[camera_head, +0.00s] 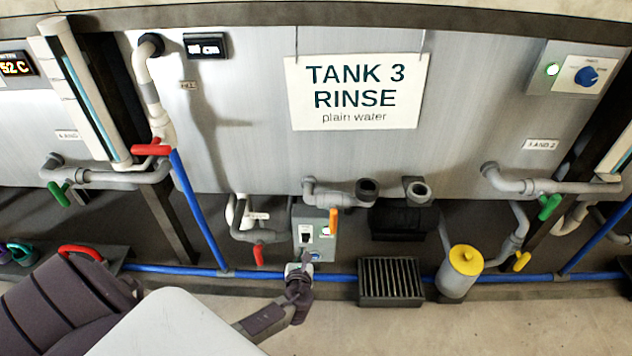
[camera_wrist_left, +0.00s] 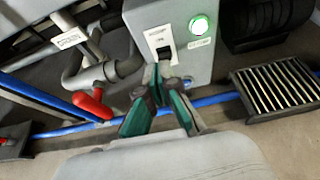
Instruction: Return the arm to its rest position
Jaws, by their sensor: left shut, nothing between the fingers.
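My left gripper (camera_head: 306,262) is in front of the lower part of a small grey control box (camera_head: 302,214) under the Tank 3 sign. It is shut and empty. In the left wrist view the teal-padded fingers (camera_wrist_left: 158,76) come together just below a black rocker switch (camera_wrist_left: 163,51) on that box. I cannot tell whether the fingertips touch the box. The box has a lit green light (camera_wrist_left: 199,25). My right gripper is not in view.
An orange-handled valve (camera_head: 333,220) is beside the box, and a red-handled valve (camera_head: 258,254) hangs to its left. A blue pipe (camera_head: 400,278) runs low behind the gripper. A floor grate (camera_head: 390,282) and a yellow-topped canister (camera_head: 462,270) stand right. The floor in front is clear.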

